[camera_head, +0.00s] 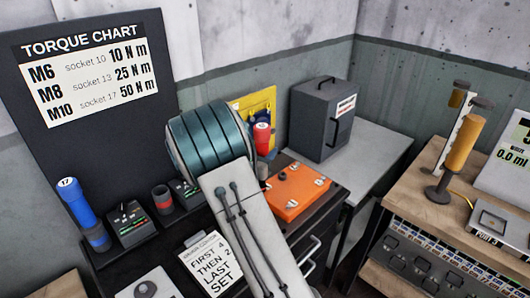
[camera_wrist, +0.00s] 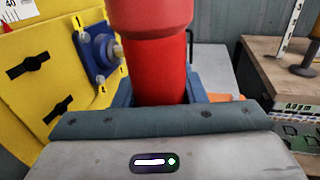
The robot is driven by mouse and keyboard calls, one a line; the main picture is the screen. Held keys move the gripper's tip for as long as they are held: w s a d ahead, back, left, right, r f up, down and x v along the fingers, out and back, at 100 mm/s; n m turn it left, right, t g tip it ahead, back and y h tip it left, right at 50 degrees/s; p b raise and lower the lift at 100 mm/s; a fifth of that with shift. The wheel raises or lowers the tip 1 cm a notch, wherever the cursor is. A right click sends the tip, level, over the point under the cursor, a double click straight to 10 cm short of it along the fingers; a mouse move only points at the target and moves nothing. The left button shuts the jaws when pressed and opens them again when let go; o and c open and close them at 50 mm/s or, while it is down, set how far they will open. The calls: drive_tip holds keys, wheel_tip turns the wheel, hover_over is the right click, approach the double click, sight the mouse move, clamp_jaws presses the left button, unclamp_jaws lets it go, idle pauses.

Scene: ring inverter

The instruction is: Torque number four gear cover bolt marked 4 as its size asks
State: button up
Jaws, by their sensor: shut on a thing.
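My gripper (camera_wrist: 158,92) is shut on a red cylindrical tool (camera_wrist: 155,60), which stands up between the blue-grey fingers in the wrist view. The red tool also shows in the head view (camera_head: 262,138), just right of my teal wrist. A yellow panel (camera_wrist: 45,85) is close on the left in the wrist view and behind my arm in the head view (camera_head: 262,103). It carries a blue flanged part (camera_wrist: 97,52) with light bolt heads. The tool's working end is out of view. I cannot make out a bolt marked 4.
A torque chart (camera_head: 90,68) lists M6, M8 and M10 with sockets and torques. A blue tool marked 17 (camera_head: 77,208) stands at left. An orange case (camera_head: 297,195) and a grey cabinet (camera_head: 320,120) stand to the right.

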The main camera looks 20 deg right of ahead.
sight(265, 139)
drive_tip(key=shift+r+p, duration=1.35)
drive_tip(key=shift+r, duration=1.1)
